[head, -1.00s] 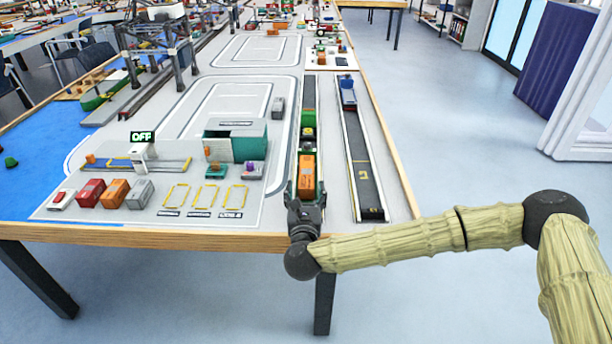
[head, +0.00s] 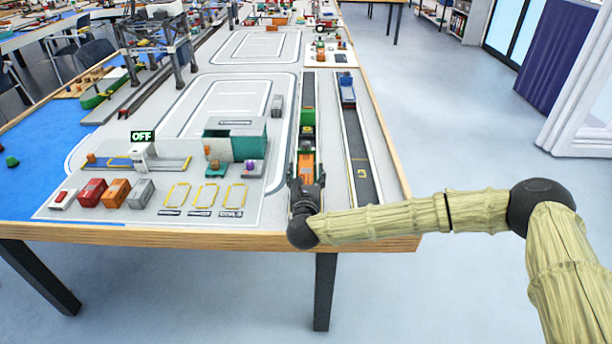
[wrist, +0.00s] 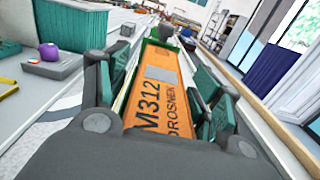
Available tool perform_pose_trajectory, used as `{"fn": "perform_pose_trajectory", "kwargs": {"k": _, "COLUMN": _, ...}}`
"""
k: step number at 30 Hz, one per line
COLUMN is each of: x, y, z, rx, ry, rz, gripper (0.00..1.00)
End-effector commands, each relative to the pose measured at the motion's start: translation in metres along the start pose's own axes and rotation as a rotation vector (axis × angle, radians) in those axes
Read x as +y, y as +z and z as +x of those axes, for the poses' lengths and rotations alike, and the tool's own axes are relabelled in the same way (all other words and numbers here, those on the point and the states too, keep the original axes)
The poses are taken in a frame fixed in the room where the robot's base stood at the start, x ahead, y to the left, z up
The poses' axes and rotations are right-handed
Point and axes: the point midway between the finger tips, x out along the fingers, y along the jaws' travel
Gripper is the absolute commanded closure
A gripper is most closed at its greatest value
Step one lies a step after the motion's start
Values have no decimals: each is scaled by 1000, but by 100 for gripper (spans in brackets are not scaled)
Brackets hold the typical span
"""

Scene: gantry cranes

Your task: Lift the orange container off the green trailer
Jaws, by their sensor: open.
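The orange container (head: 306,161), lettered "M312", sits on the green trailer in the lane near the table's front edge. In the head view my gripper (head: 306,187) covers its near part. In the wrist view the container (wrist: 163,85) lies lengthwise between my open fingers (wrist: 160,98), one on each side. I cannot tell whether the fingers touch its sides. A green part of the trailer (wrist: 148,48) shows past the container's far end. Most of the trailer is hidden by the container and my gripper.
A green block (head: 308,117) stands farther along the same lane. A dark lane (head: 362,165) with a blue vehicle (head: 347,92) runs to the right. A teal open-fronted box (head: 249,147) and several small containers stand to the left. The table's wooden edge (head: 395,165) is close on the right.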

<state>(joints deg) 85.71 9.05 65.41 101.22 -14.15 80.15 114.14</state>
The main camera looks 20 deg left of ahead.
Motion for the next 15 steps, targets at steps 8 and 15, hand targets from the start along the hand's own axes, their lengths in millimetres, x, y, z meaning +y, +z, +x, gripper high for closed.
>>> {"fn": "perform_pose_trajectory", "kwargs": {"k": 8, "x": 0, "y": 0, "z": 0, "rx": 0, "ry": 0, "rz": 0, "gripper": 73}}
{"fn": "perform_pose_trajectory", "kwargs": {"k": 15, "x": 0, "y": 1, "z": 0, "rx": -1, "ry": 0, "rz": 0, "gripper": 88}}
